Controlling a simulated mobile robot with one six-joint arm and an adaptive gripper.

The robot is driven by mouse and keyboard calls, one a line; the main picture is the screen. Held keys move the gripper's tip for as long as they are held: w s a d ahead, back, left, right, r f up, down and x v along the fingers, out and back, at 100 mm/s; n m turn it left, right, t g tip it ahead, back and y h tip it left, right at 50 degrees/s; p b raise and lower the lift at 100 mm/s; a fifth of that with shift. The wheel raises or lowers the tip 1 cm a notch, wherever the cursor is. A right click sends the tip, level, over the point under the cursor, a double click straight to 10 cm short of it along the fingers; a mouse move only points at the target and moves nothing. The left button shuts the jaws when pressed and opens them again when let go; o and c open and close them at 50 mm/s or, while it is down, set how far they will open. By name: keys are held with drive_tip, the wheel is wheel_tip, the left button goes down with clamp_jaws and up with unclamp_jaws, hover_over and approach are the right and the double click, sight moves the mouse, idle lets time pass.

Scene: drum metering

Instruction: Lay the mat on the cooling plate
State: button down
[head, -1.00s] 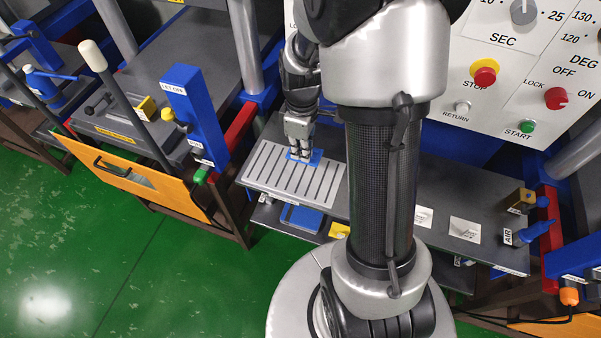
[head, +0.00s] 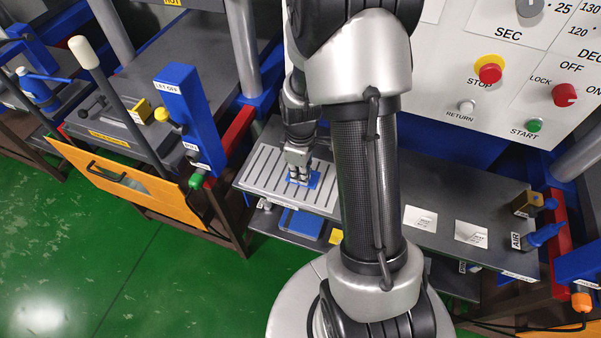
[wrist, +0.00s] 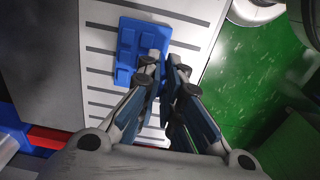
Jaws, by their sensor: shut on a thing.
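The blue mat (head: 314,180) is in the fingers of my gripper (head: 299,179), over the right part of the slotted, light grey cooling plate (head: 262,178). In the wrist view the mat (wrist: 128,50) shows raised square pads, and the gripper (wrist: 163,62) is closed at its near edge. The mat looks roughly level and close above the plate (wrist: 98,70); I cannot tell whether they touch. My fingers hide part of the mat.
Another blue item (head: 300,222) and a yellow one (head: 337,236) sit on the shelf below. White labels (head: 420,217) lie on the bench to the right. A control panel (head: 470,60) rises behind. An orange-fronted press (head: 120,182) stands left.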

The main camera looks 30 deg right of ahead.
drive_tip(key=c, duration=2.2)
unclamp_jaws()
drive_tip(key=shift+f, duration=0.2)
drive_tip(key=shift+c, duration=0.2)
drive_tip(key=o, duration=0.5)
drive_tip(key=shift+c, duration=0.2)
wheel_tip(320, 180, up, 13)
drive_tip(key=p, duration=0.4)
drive_tip(key=s+a+r+m+t, duration=0.1)
drive_tip(key=s+a+r+m, duration=0.1)
drive_tip(key=s+a+r, duration=0.3)
drive_tip(key=s+a+r+m+t, duration=0.1)
drive_tip(key=a+r, duration=0.1)
drive_tip(key=r, duration=0.6)
drive_tip(key=s+a+r+m+t, duration=0.2)
drive_tip(key=s+a+r+m, duration=0.2)
drive_tip(key=s, duration=0.5)
drive_tip(key=shift+s+a+r+m+t, duration=0.3)
drive_tip(key=shift+s+a+r, duration=0.15)
drive_tip(key=shift+a, duration=0.2)
drive_tip(key=shift+w, duration=0.1)
